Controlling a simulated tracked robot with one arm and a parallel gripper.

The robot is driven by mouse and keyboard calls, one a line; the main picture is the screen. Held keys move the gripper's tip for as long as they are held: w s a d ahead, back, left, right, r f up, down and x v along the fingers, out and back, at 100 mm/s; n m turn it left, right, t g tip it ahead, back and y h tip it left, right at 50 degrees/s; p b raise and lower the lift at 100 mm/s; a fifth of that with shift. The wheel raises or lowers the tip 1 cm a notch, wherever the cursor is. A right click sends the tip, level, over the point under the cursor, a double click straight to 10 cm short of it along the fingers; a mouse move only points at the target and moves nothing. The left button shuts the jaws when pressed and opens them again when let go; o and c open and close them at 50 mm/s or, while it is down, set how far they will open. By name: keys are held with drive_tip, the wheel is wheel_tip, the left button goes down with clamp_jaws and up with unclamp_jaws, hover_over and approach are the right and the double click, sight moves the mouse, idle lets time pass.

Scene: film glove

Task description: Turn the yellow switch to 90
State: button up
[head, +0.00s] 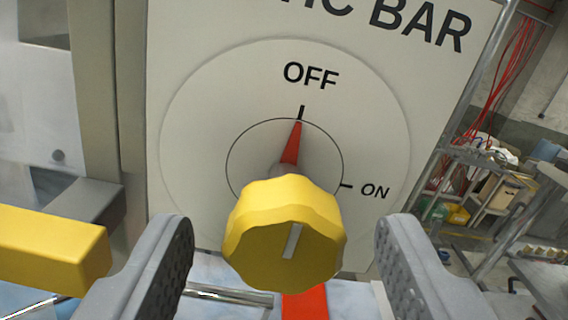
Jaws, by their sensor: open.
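The yellow switch (285,235) is a fluted round knob standing out from a pale round dial plate (200,130). A red pointer (292,143) behind the knob points up at the tick under OFF. A second tick, labelled ON, is at the right of the dial. A light line marks the knob's front face. My gripper (283,240) is open, one grey textured finger on each side of the knob. Gaps show between both fingers and the knob, so neither appears to touch it.
The dial sits on a white panel (440,75) with partly cut-off lettering. A yellow bar-shaped block (50,245) is at the left, close to my left finger. Below the knob are a metal rod (230,295) and a red strip (304,303). Shelving and red cables (510,60) stand far right.

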drive_tip(key=shift+w, duration=1.35)
